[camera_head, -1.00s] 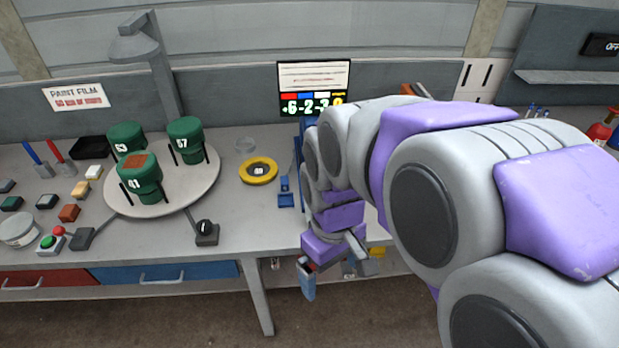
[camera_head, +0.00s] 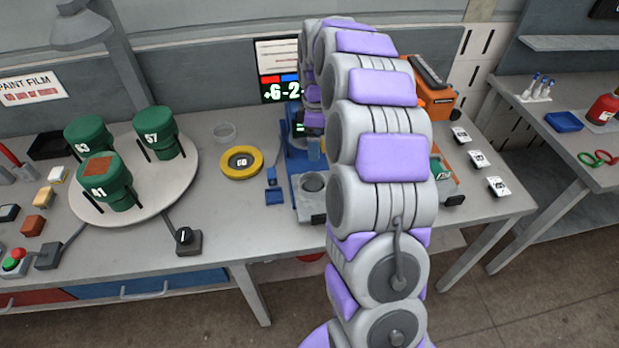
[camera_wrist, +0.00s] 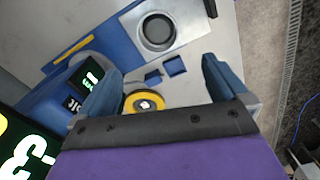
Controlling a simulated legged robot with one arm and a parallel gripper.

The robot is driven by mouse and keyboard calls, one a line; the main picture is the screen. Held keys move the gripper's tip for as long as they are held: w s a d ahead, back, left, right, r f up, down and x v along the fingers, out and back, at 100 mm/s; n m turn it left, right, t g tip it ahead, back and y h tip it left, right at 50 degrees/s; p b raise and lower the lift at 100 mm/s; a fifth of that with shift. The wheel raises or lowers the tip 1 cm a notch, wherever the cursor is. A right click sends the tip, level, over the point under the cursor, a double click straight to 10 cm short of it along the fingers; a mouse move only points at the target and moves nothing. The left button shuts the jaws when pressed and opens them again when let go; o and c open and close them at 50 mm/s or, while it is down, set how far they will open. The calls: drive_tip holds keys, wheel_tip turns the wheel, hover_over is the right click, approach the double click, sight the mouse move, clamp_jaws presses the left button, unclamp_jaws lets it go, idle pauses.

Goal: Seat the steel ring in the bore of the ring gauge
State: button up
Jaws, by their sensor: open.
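The yellow ring also shows in the wrist view (camera_wrist: 144,102). A blue fixture (camera_head: 291,165) carries a round, grey-rimmed dark bore (camera_head: 313,183), clear in the wrist view (camera_wrist: 158,32). I cannot tell for sure whether this fixture or the yellow ring is the ring gauge. My gripper (camera_wrist: 162,80) is open, its blue fingers apart with nothing held. In the head view it is largely hidden behind my arm, near the fixture.
Green cylinders (camera_head: 110,185) stand on a round turntable (camera_head: 178,190) at the left. Small blue blocks (camera_head: 273,190) lie between the yellow ring and the fixture. A lit display (camera_head: 279,89) stands behind. An orange machine (camera_head: 432,92) is right of my arm.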

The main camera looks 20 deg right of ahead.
drive_tip(key=b, duration=0.3)
hover_over(313, 183)
drive_tip(key=f, duration=1.2)
drive_tip(key=shift+s+d+f, duration=0.15)
drive_tip(key=shift+d+f, duration=0.2)
drive_tip(key=shift+a+f, duration=0.3)
drive_tip(key=shift+f, duration=0.1)
drive_tip(key=f+b, duration=0.1)
drive_tip(key=f, duration=0.2)
drive_tip(key=shift+a+f+b, duration=0.25)
drive_tip(key=shift+a+b, duration=0.15)
drive_tip(key=shift+d+f, duration=0.1)
drive_tip(key=shift+f, duration=0.35)
drive_tip(key=shift+d, duration=0.1)
